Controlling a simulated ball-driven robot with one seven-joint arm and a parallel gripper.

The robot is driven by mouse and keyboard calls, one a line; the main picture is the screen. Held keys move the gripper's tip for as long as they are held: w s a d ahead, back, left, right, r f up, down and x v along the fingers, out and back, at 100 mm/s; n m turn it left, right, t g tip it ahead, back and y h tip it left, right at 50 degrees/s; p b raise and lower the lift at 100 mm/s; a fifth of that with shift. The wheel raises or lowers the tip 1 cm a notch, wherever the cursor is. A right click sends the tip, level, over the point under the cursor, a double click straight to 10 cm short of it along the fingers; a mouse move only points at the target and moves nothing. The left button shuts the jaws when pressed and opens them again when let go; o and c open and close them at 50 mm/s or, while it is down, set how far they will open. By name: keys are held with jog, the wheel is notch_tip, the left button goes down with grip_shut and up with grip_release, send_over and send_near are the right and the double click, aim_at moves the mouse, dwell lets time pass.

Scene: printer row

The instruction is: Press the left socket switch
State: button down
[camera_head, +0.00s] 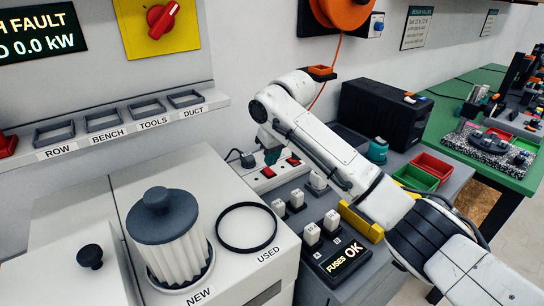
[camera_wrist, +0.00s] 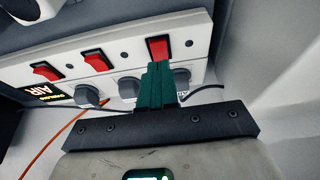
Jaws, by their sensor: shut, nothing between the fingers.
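A white socket strip (camera_head: 262,184) with red rocker switches lies on the grey bench against the wall. In the head view its left red switch (camera_head: 268,172) and another red switch (camera_head: 294,161) show. The wrist view shows the strip from the other way round, with three red switches; the rightmost switch there (camera_wrist: 158,47) appears to be the left one. My gripper (camera_head: 272,156) is shut and empty, above the strip. In the wrist view its green fingertips (camera_wrist: 158,64) overlap the lower edge of that switch. I cannot tell whether they touch it.
Grey plugs (camera_wrist: 182,80) sit in the sockets beside the switches. Fuse blocks (camera_head: 312,232) and a FUSES OK box (camera_head: 340,260) stand in front. A white filter housing (camera_head: 180,240) is at left, a black box (camera_head: 385,112) and red and green bins (camera_head: 432,168) at right.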

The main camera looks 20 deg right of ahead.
jog(key=v, duration=1.2)
jog(key=shift+s+f+p, duration=0.2)
jog(key=shift+s+p, duration=0.1)
jog(key=shift+p, duration=0.1)
jog(key=shift+d, duration=0.15)
